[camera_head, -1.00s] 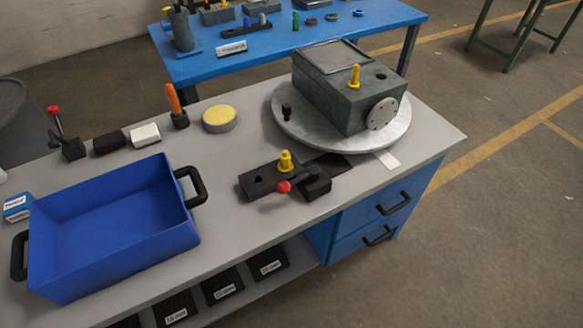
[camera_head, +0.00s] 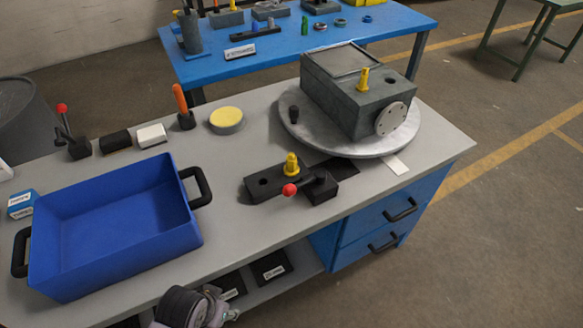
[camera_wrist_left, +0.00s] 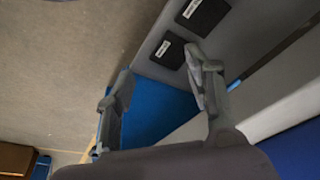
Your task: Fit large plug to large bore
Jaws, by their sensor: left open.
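A yellow plug (camera_head: 291,165) stands upright in a black holder block (camera_head: 264,187) on the grey bench; the block also has an empty hole. Another yellow plug (camera_head: 363,80) stands upright in the top of the grey housing (camera_head: 340,95). An open dark bore (camera_head: 391,81) shows beside it. I cannot tell for certain which plug is the large one. My left gripper (camera_head: 220,304) is at the bottom edge in the head view, in front of the bench and well away from both plugs. In the left wrist view its fingers (camera_wrist_left: 160,88) are apart and empty. My right gripper is not in view.
The housing sits on a round turntable (camera_head: 300,131). A red-knobbed clamp (camera_head: 318,188) is beside the holder block. A blue bin (camera_head: 112,225) fills the bench's left. Black shelf bins (camera_head: 270,267) lie below the bench edge. Bench between bin and holder is clear.

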